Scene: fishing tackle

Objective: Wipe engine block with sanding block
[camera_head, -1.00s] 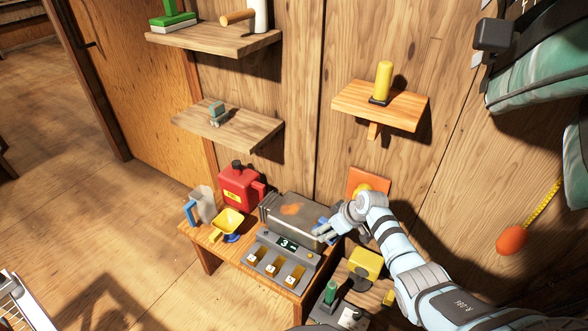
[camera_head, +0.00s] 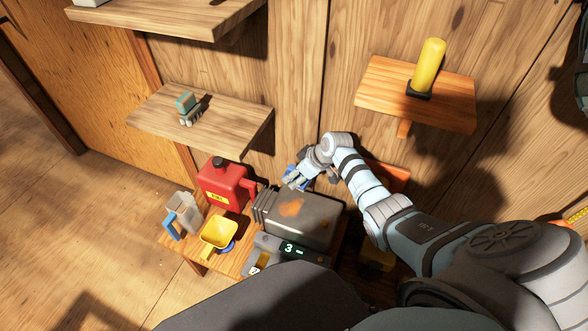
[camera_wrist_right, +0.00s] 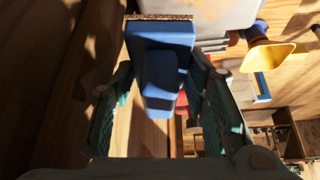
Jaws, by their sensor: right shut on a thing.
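The engine block (camera_head: 305,222) is a grey ribbed metal box on the small wooden table, with an orange rust-coloured patch (camera_head: 291,208) on top. My right gripper (camera_head: 296,178) is by its far side in the head view, shut on the blue sanding block (camera_wrist_right: 162,72). The sanding block's brown gritty face points up in the right wrist view, near the pale engine block at the top. A bit of its blue shows in the head view, mostly hidden by my fingers. I cannot tell whether it touches the engine block. My left gripper is out of view.
A red fuel can (camera_head: 222,187), a grey jug with blue handle (camera_head: 183,216) and a yellow scoop (camera_head: 219,233) stand left of the engine block. A grey box with a lit display (camera_head: 290,249) is in front. Wall shelves (camera_head: 205,118) (camera_head: 415,92) are above.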

